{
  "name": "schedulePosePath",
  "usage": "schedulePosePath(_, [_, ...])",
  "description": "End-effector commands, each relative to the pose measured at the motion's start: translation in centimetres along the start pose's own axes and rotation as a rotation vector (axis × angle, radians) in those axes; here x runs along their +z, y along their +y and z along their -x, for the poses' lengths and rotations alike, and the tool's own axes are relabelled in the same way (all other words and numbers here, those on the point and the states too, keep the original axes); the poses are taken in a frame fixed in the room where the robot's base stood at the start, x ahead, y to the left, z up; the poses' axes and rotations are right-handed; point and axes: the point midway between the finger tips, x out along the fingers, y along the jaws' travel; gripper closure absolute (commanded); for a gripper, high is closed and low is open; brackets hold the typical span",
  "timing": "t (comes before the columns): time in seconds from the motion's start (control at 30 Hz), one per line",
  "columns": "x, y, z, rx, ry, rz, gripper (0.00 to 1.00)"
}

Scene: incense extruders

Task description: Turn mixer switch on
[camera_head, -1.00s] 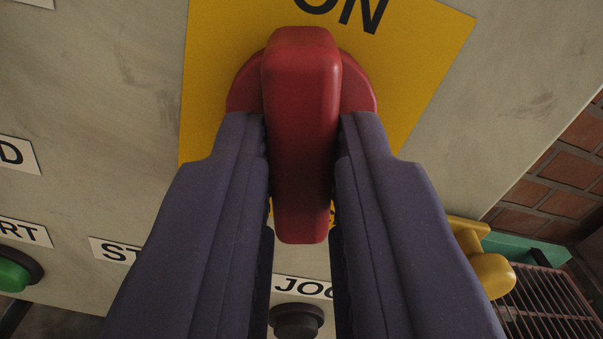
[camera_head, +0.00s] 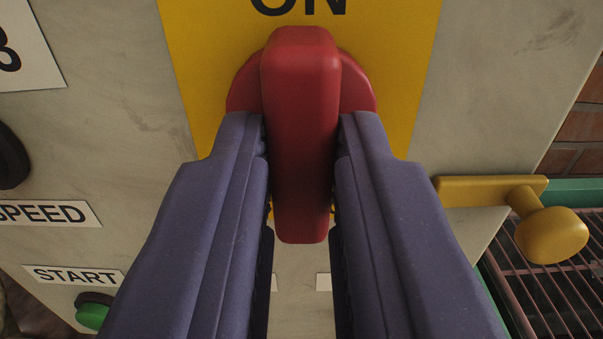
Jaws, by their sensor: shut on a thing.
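The mixer switch is a red rotary handle (camera_head: 301,130) on a round red base, mounted on a yellow plate (camera_head: 400,60) marked "ON" at the top. The handle stands upright in the head camera view, its upper end toward the "ON" lettering. My gripper (camera_head: 301,135) is shut on the handle, one dark purple finger on each side. The fingers and handle hide the lower part of the yellow plate.
The grey panel (camera_head: 120,130) carries a "SPEED" label (camera_head: 45,213), a "START" label (camera_head: 72,276), a green button (camera_head: 92,312) and a black knob (camera_head: 10,158) at left. A yellow latch knob (camera_head: 552,234) sticks out at right, above a metal grate (camera_head: 545,290).

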Motion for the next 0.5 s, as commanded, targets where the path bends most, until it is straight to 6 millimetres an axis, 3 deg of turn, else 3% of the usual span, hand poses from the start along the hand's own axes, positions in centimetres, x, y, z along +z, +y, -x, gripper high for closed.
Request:
schedulePosePath(0.1, [0.28, -0.03, 0.08, -0.001, -0.007, 0.000, 1.00])
schedulePosePath(0.13, [0.28, -0.03, 0.08, -0.001, -0.007, 0.000, 0.74])
schedulePosePath(0.2, [0.24, -0.02, 0.07, -0.001, -0.006, 0.000, 0.58])
schedulePosePath(0.5, [0.09, -0.01, 0.10, 0.000, -0.002, 0.001, 0.55])
